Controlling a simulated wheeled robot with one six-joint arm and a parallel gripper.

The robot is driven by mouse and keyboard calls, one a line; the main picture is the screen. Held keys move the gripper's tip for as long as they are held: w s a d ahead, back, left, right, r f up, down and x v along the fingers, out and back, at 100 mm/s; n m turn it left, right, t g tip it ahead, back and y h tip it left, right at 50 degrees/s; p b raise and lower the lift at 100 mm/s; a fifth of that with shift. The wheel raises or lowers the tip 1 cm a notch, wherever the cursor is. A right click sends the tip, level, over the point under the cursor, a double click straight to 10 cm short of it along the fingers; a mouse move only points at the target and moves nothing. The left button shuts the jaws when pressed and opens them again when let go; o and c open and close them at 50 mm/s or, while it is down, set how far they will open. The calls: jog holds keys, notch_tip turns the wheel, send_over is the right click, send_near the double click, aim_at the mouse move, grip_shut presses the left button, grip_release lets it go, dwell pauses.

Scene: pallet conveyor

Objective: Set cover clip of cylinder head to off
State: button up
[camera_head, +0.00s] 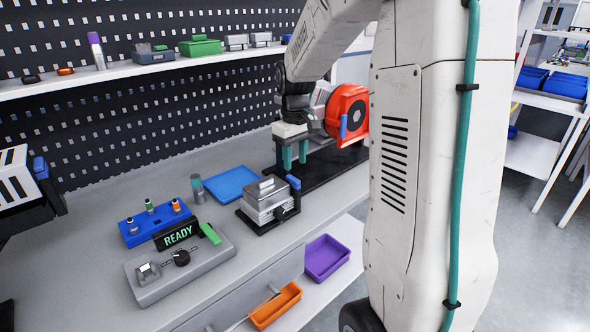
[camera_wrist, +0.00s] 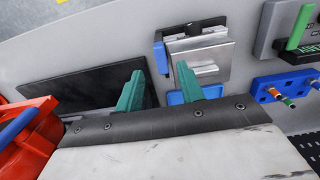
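A silver, ribbed metal block (camera_head: 266,203), which I take to be the cylinder head, sits on a black base plate on the grey bench. A blue clip (camera_head: 293,182) sticks up at its right rear corner. In the wrist view the block (camera_wrist: 205,58) is at top centre and the blue clip (camera_wrist: 161,58) stands along its left side. My gripper (camera_head: 295,155) is above the bench, behind the block, with teal fingers pointing down. In the wrist view my gripper (camera_wrist: 160,72) is open and empty; the clip appears between the fingertips, apparently farther off. The clip's exact setting is unclear.
A red-orange unit (camera_head: 347,112) with a blue handle stands close right of my gripper. A blue tray (camera_head: 231,184) lies left of it. A grey READY panel (camera_head: 182,265) and a blue rack (camera_head: 134,238) are at left. Purple (camera_head: 326,258) and orange (camera_head: 276,305) bins sit below.

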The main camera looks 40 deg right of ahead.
jog(key=shift+r, duration=1.5)
jog(key=shift+s+f, duration=0.1)
jog(key=s+a+r, duration=0.2)
jog(key=s+a, duration=0.7)
jog(key=s, duration=0.3)
jog(key=s+a+r+t, duration=0.1)
jog(key=s+a+r, duration=0.1)
jog(key=s+a, duration=0.8)
jog(key=s, duration=0.3)
jog(key=shift+s+a+m, duration=0.15)
jog(key=shift+s+m, duration=0.05)
jog(key=shift+m, duration=0.1)
